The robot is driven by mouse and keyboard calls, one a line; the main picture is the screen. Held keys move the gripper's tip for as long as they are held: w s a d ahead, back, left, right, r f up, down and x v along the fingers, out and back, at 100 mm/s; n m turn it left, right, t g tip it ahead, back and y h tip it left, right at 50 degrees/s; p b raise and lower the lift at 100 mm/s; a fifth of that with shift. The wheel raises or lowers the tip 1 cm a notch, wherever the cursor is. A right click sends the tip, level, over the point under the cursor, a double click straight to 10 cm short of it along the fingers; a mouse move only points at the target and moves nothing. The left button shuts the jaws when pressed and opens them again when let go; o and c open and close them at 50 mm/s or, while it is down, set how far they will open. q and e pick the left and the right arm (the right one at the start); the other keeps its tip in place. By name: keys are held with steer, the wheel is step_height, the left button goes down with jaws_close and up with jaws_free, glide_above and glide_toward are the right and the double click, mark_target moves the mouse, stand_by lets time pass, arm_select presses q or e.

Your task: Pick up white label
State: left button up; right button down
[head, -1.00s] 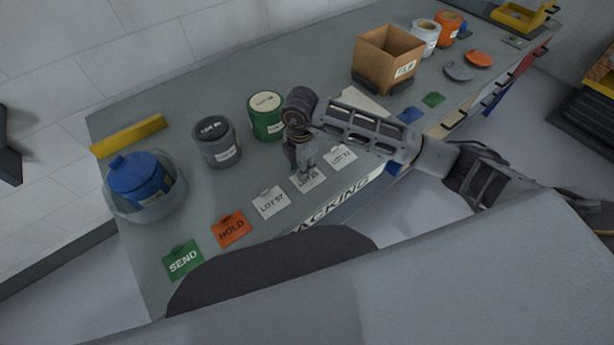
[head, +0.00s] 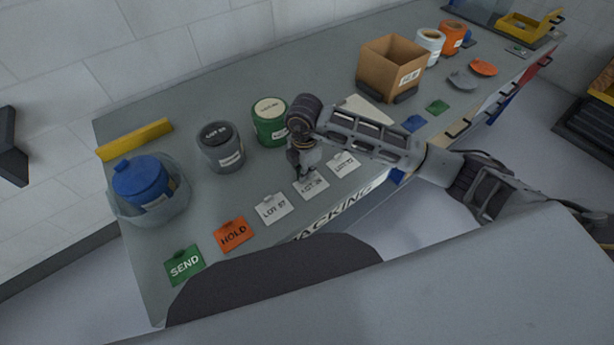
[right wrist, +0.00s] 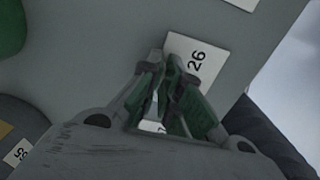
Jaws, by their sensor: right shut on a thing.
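The white label LOT 26 (head: 312,187) lies at the table's front edge, between two other white labels, LOT 57 (head: 273,208) and LOT 72 (head: 345,165). My right gripper (head: 301,173) points down at its back edge. In the right wrist view the gripper (right wrist: 168,62) has its fingertips close together at the edge of the label (right wrist: 205,58), and the number 26 shows beyond them. The gripper is shut on this label. The fingers hide the gripped part. I cannot tell whether the label is lifted. My left gripper is not in view.
An orange HOLD card (head: 233,235) and a green SEND card (head: 184,265) lie to the left. Behind stand a grey canister (head: 221,150), a green canister (head: 270,124) and a blue-lidded jar (head: 143,185) in a clear bowl. A cardboard box (head: 385,68) stands at the back right.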

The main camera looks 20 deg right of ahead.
step_height(320, 180, up, 10)
stand_by(0.6)
stand_by(0.5)
